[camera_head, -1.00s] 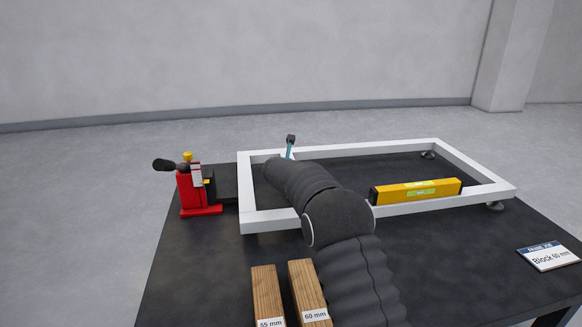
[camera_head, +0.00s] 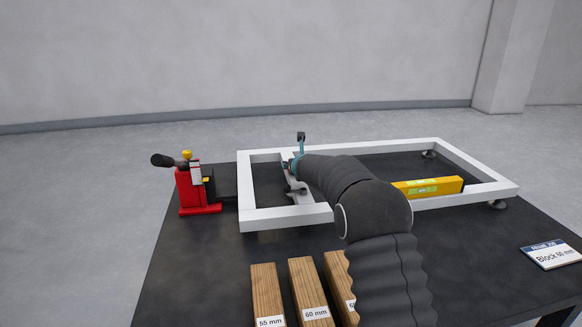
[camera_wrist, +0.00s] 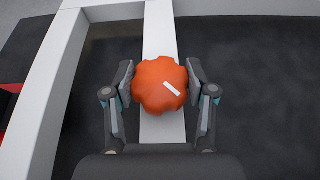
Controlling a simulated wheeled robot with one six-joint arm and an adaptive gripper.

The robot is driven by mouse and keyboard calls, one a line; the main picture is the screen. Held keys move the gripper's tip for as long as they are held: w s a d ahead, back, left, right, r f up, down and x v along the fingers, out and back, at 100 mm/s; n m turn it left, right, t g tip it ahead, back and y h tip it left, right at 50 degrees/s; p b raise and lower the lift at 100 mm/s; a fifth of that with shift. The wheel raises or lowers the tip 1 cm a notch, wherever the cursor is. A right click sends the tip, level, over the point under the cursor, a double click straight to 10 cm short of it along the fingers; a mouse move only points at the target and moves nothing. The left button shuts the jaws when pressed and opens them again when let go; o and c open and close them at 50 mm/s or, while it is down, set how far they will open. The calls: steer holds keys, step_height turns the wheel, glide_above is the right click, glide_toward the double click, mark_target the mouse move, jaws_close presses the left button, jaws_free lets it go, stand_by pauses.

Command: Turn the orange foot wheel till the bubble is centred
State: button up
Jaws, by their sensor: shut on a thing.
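The orange foot wheel (camera_wrist: 153,75) is a lobed knob with a white mark on its top, pointing toward the lower right in the wrist view. It sits over a white crossbar. My gripper (camera_wrist: 160,84) is shut on it, one finger on each side. In the head view, the gripper (camera_head: 294,180) is at the crossbar near the left part of the white frame (camera_head: 285,217), and the wheel is hidden. The yellow spirit level (camera_head: 450,185) lies along the frame's near right side, its left end behind my arm. The bubble is too small to read.
A red jack (camera_head: 190,190) with a black handle stands left of the frame. Wooden blocks marked 55 mm (camera_head: 266,290) and 60 mm (camera_head: 306,285) lie in front, with a third (camera_head: 340,275) partly behind my arm. A sign (camera_head: 550,255) reads "Block 60 mm".

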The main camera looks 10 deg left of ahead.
steer(key=shift+a+r+n+y, duration=0.1)
steer(key=shift+a+n+y, duration=0.05)
steer(key=shift+n+y, duration=0.25)
steer(key=shift+a+n+y, duration=0.1)
steer(key=shift+n+y, duration=0.2)
steer(key=o, duration=1.2)
steer(key=shift+s+a, duration=0.1)
steer(key=shift+a, duration=0.05)
steer(key=shift+c, duration=0.2)
steer(key=shift+d, duration=0.3)
steer(key=shift+s+d+r, duration=0.2)
steer(key=shift+s, duration=0.15)
steer(key=v, duration=1.1)
